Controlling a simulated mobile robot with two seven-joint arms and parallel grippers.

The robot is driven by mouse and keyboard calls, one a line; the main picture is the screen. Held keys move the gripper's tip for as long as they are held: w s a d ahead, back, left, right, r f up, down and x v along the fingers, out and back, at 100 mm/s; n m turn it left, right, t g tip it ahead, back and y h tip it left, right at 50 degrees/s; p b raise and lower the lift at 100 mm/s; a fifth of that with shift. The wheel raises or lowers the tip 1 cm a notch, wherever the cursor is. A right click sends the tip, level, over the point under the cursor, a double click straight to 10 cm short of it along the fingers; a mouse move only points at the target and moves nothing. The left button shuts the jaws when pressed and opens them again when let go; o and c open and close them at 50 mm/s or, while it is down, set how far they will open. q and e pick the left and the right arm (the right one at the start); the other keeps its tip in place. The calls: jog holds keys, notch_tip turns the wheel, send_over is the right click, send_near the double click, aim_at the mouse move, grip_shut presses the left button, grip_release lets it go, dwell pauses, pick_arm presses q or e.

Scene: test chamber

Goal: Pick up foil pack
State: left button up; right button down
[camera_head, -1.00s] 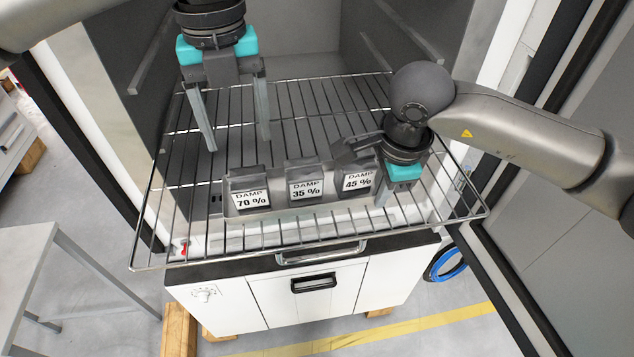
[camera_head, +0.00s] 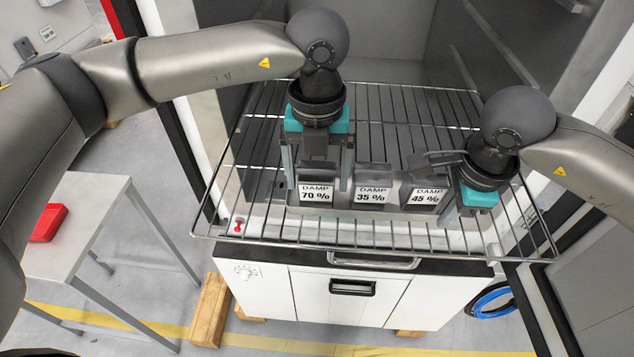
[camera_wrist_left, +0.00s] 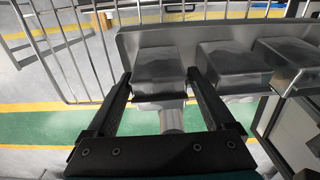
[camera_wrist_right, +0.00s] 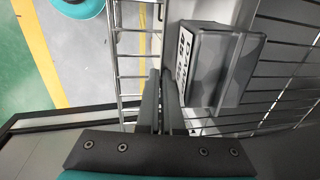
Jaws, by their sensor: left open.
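Three grey packs sit side by side in a shallow grey holder (camera_wrist_left: 130,43) on a wire rack. They are labelled DAMP 70 % (camera_head: 317,193), DAMP 35 % (camera_head: 372,195) and DAMP 45 % (camera_head: 427,196), and look shiny in the left wrist view. My left gripper (camera_head: 319,195) is open, its fingers at either side of the 70 % pack. That pack also shows between the fingertips in the left wrist view (camera_wrist_left: 158,70); contact cannot be told. My right gripper (camera_wrist_right: 161,78) is at the holder's right end beside the 45 % pack, fingers nearly together on its end wall.
The wire rack (camera_head: 400,238) sticks out of an open chamber above a white cabinet (camera_head: 330,300). Chamber walls flank both arms, and an open door (camera_head: 590,290) stands at the right. A grey table (camera_head: 75,215) with a red object (camera_head: 48,222) is at the left.

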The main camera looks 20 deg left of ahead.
aim_at(317, 188)
pick_arm(q)
notch_tip(317, 188, down, 3)
jog(key=shift+f, duration=0.2)
jog(key=shift+c, duration=0.2)
jog(key=shift+w+r, duration=0.1)
grip_shut()
dwell(0.3)
